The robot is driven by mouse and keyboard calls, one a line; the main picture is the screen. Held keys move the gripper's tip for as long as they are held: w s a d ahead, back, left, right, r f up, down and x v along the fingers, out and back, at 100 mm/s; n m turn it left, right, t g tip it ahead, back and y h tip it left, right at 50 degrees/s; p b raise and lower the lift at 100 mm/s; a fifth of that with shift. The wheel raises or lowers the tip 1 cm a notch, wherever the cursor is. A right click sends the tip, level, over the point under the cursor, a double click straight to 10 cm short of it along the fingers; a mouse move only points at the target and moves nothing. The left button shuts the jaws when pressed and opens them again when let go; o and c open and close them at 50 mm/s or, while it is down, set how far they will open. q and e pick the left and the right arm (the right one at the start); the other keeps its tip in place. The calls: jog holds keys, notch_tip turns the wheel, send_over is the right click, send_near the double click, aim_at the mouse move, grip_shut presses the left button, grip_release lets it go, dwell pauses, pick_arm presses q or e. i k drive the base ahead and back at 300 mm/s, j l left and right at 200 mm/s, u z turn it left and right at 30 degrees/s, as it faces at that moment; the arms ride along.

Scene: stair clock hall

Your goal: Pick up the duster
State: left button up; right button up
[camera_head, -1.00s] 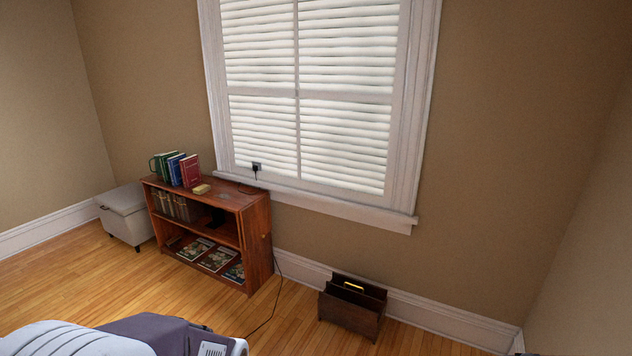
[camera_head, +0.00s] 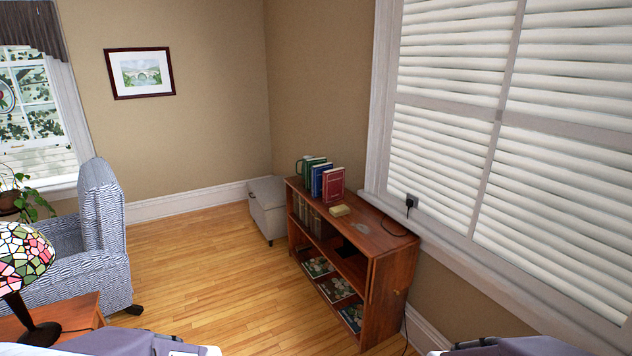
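A small flat yellow thing (camera_head: 340,210) lies on top of the brown wooden bookcase (camera_head: 384,240), in front of the upright books. It may be the duster, but it is too small to tell for sure. Nothing else in view looks like a duster. Neither of my grippers shows. Only parts of my own body show along the bottom edge, well short of the bookcase.
A patterned armchair (camera_head: 95,250) and stained-glass lamp (camera_head: 22,258) are at left. The wooden floor (camera_head: 210,280) between is clear.

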aim_at(342, 209)
jog(key=i+u, duration=0.15)
jog(key=i, duration=1.35)
jog(key=i+j+z, duration=0.1)
jog(key=i+z, duration=0.4)
jog(key=i+j+z, duration=0.3)
jog(key=i+z, duration=0.2)
jog(key=i+j+z, duration=0.35)
jog(key=j+z, duration=0.15)
jog(key=i+j+z, duration=0.25)
jog(key=j+z, duration=0.25)
